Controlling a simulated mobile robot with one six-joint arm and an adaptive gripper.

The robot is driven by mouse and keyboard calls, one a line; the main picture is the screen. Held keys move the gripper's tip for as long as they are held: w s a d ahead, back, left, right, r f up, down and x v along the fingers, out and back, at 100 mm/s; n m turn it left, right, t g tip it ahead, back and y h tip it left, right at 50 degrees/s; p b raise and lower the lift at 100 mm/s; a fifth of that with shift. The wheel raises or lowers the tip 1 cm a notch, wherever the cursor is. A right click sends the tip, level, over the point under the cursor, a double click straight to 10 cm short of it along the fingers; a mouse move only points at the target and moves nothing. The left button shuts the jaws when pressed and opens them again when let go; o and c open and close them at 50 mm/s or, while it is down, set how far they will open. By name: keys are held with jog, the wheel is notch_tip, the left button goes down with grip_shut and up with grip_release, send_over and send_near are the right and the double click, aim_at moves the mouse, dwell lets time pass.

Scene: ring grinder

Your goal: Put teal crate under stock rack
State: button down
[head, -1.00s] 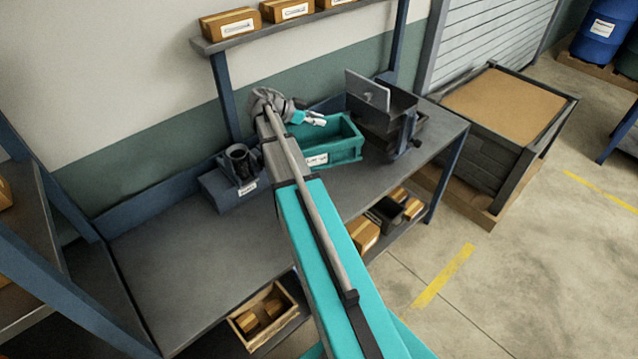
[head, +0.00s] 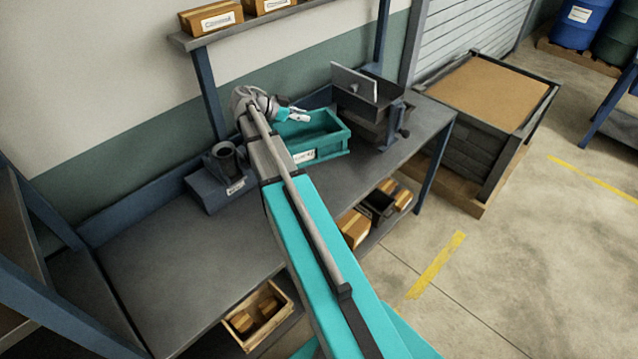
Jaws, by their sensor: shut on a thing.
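The teal crate (head: 330,151) is an open box with a white label on its front. It sits on the grey workbench (head: 150,258), towards the back. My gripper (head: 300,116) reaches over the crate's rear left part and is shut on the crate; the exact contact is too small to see. My forearm hides the crate's left end. No rack in view is labelled as the stock rack; a blue-framed shelf (head: 45,285) stands at the left edge, partly cut off.
A dark machine (head: 368,105) stands right of the crate, and a blue-grey stand with a black cup (head: 218,170) stands left. Above is a shelf (head: 250,27) with cartons. The bench's lower shelf holds boxes and a wooden tray (head: 257,315).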

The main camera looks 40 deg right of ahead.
jog(key=s+a+f+n+t+h+b, duration=0.1)
jog(key=s+a+f+n+t+b, duration=0.1)
jog(key=f+b, duration=0.9)
jog(key=shift+a+f+n+t, duration=0.35)
jog(key=shift+a+n+t, duration=0.55)
jog(key=shift+a+t, duration=0.45)
jog(key=w+d+f+b, duration=0.8)
jog(key=d+f+b, duration=0.1)
jog(key=d, duration=0.1)
jog(key=shift+d, duration=0.2)
jog(key=shift+f, duration=0.1)
jog(key=shift+w+d+f+b, duration=0.15)
jog(key=shift+f+b, duration=0.85)
jog(key=shift+b, duration=0.05)
jog(key=shift+w+d+f+b, duration=0.1)
jog(key=shift+d+f+b, duration=0.05)
jog(key=shift+f+b, duration=0.85)
